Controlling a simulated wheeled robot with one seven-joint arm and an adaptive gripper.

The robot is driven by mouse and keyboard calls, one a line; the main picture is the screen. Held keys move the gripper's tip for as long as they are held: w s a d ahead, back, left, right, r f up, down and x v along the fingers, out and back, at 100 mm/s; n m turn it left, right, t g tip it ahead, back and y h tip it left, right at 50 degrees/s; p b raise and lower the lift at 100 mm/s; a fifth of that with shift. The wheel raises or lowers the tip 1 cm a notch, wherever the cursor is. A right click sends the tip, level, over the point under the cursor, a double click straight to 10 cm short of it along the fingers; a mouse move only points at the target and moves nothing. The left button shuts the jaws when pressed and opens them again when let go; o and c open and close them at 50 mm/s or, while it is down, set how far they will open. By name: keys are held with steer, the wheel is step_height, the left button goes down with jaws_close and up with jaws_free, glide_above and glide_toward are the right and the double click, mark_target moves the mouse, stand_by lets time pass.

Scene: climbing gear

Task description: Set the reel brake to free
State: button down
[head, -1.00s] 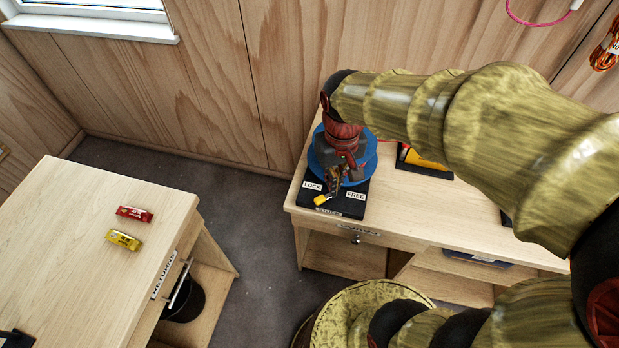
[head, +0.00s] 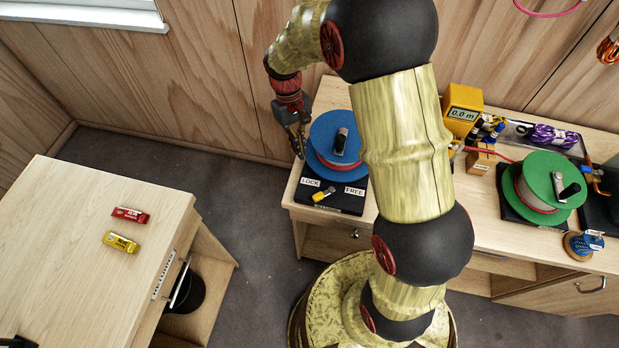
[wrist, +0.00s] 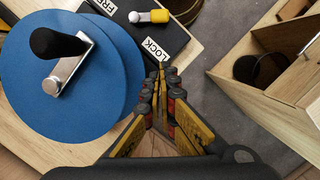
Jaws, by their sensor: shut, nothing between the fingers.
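The blue reel (head: 325,150) stands on a black base (head: 345,204) with LOCK and FREE labels at its left and right. The yellow brake lever (head: 319,196) lies on this base between the labels, its yellow end angled to the LOCK side. In the wrist view, the lever (wrist: 158,16) lies beyond the LOCK label, apart from my fingers. My gripper (head: 301,157) is shut and empty, pointing down at the left edge of the blue reel, behind the LOCK label. In the wrist view, the fingertips (wrist: 159,72) are together just beside the LOCK label.
A green reel (head: 545,188), a yellow meter reading 0.0 m (head: 463,109) and a cardboard box (head: 480,159) stand farther right on the bench. A separate table (head: 70,230) at left bears red and yellow wrapped bars. Grey floor separates the table from the bench.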

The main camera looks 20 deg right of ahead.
mark_target(324, 194)
steer(key=shift+f, duration=0.1)
steer(key=b+x, duration=0.1)
steer(key=x, duration=0.8)
steer(key=shift+f+b, duration=0.25)
steer(key=shift+b, duration=0.1)
steer(key=shift+s+d+f, duration=0.1)
steer(key=shift+s+d, duration=0.05)
steer(key=shift+s, duration=0.85)
steer(key=shift+s+d+f, duration=0.1)
steer(key=shift+s+d, duration=0.1)
steer(key=shift+s, duration=0.85)
